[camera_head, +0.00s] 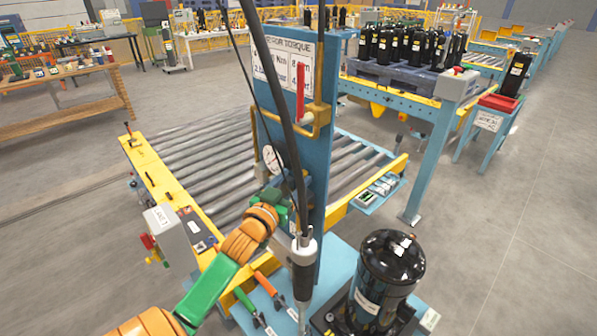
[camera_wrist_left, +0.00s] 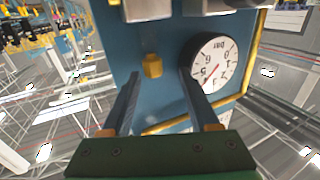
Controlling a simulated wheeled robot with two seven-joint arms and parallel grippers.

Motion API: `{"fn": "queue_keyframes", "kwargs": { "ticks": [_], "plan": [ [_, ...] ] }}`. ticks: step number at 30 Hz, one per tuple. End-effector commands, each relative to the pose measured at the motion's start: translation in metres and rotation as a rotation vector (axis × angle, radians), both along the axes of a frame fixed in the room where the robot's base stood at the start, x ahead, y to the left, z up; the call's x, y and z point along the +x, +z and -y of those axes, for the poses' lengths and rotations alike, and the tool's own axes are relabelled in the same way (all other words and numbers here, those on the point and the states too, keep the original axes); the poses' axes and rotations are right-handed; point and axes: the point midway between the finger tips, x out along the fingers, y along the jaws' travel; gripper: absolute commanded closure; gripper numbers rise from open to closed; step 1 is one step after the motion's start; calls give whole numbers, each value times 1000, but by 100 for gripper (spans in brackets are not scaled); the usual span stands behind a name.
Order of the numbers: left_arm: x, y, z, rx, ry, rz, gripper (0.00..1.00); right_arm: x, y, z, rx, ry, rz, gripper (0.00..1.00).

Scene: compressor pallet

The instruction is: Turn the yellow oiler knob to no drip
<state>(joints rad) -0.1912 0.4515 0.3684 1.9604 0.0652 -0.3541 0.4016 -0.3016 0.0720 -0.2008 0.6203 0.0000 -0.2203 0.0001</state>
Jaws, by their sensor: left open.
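The yellow oiler knob (camera_wrist_left: 152,66) shows in the left wrist view as a small yellow block on the blue panel. My left gripper (camera_wrist_left: 160,73) is open, with one finger on each side of the knob in that view. I see gaps on both sides, and the gripper looks apart from it. In the head view my left gripper (camera_head: 283,203) is a green shape at the blue post, partly hidden by a dark hanging cable. The knob cannot be made out there. My right gripper is not in view.
A round pressure gauge (camera_wrist_left: 212,62) is close beside the right finger; it also shows in the head view (camera_head: 272,159). Metal fittings (camera_wrist_left: 148,8) sit just beyond the knob. A hanging tool (camera_head: 303,270) and a black compressor (camera_head: 387,270) stand close to the blue post (camera_head: 325,120).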

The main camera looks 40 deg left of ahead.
Motion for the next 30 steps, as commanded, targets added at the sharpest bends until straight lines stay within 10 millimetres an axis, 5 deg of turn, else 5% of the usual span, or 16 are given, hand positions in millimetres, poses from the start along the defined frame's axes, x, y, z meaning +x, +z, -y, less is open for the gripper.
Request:
{"fn": "queue_keyframes", "kwargs": {
  "ticks": [12,19,30],
  "plan": [
    [13,0,-3,4,-2,0,39,0,3,3,-5,2,1,50],
    [13,0,-4,4,-1,0,100,1,3,4,-7,1,1,50],
    [13,0,-4,7,-11,0,100,1,3,6,-9,1,2,50]
  ]
}}
